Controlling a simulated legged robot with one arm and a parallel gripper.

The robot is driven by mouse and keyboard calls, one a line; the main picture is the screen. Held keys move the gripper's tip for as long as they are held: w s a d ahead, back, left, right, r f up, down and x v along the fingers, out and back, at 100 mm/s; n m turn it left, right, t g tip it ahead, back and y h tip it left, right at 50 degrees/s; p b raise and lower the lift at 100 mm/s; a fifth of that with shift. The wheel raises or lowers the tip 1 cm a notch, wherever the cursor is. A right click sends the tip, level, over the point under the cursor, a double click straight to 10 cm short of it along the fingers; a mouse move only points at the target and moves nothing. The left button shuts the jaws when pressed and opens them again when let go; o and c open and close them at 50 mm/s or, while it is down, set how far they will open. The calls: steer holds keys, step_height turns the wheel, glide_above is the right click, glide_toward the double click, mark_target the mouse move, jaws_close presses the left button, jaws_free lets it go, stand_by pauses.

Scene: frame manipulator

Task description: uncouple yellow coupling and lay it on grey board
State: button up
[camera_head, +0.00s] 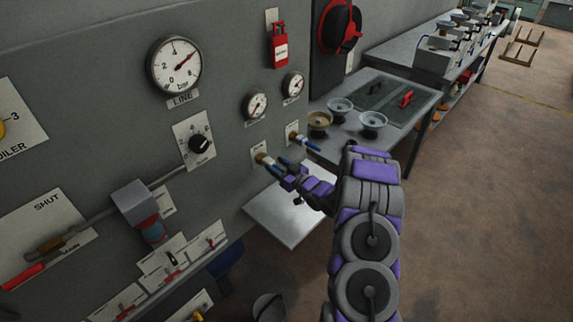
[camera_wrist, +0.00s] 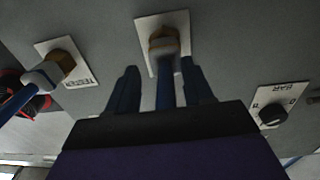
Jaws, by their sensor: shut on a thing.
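The yellow coupling (camera_head: 262,158) is a brass-coloured fitting on a white plate on the grey panel, and a blue hose runs from it. In the wrist view my gripper (camera_wrist: 159,68) shows dark fingers flanking the hose; the exact contact is hard to see. The grey board (camera_head: 290,217) is a bare pale plate below, at the foot of the panel.
A second brass fitting (camera_head: 293,138) with a blue hose sits just right, on the plate marked TESTER (camera_wrist: 80,70). A black knob (camera_head: 201,144) and gauges (camera_head: 256,105) are nearby. A bench with bowls (camera_head: 372,121) stands behind my arm.

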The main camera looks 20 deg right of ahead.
steer(key=shift+w+a+r, duration=0.1)
steer(key=shift+w+a, duration=0.05)
steer(key=shift+a, duration=0.3)
jaws_close()
